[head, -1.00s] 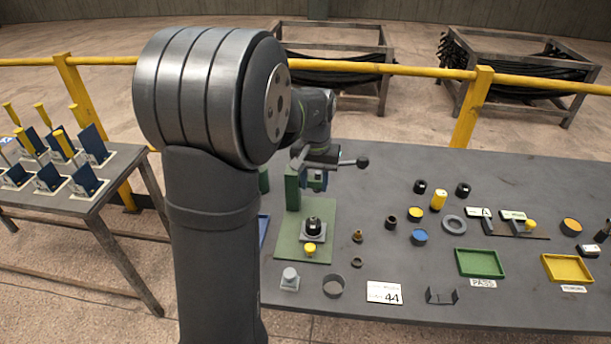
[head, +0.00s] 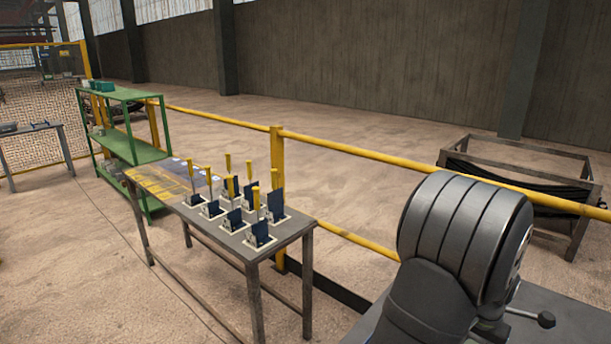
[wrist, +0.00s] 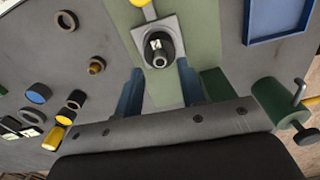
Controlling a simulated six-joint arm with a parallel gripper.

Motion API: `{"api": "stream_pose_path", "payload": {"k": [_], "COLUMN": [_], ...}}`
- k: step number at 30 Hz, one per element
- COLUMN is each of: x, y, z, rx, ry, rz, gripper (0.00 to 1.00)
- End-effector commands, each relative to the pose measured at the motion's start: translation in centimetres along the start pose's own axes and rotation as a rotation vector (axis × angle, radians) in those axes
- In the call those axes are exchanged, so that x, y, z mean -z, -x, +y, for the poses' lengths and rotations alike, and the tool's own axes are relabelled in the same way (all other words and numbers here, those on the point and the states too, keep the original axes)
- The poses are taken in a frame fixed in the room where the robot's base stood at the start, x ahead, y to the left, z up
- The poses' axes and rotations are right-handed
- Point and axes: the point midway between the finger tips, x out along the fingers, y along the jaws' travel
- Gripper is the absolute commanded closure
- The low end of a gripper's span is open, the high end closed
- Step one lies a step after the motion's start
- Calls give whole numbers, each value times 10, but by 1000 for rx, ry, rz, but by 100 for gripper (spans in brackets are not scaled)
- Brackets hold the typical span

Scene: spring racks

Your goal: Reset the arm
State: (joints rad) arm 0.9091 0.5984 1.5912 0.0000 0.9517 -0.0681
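My gripper (wrist: 159,85) shows in the wrist view as two blue fingers standing apart, with nothing seen between them but the ground behind. Its dark body fills the bottom of that view. Ahead of the fingers, a black fixture (wrist: 160,52) sits on a green base plate (wrist: 198,35). In the head view, my arm stands at the lower right, and the gripper's fingers are out of sight.
Green press parts with a lever (wrist: 285,105) lie close to the right of my gripper. A blue tray (wrist: 280,35) is at upper right; rings and pucks (wrist: 38,93) lie left. The head view shows a side table (head: 290,238), green shelf (head: 135,155) and yellow railing (head: 375,155).

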Motion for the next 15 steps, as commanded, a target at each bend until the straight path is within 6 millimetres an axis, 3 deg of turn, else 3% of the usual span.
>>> {"api": "stream_pose_path", "payload": {"k": [5, 15], "x": [0, 0], "y": [10, 10], "z": [0, 0], "rx": [0, 0], "ry": [0, 0], "rz": [1, 0], "gripper": [64, 64]}}
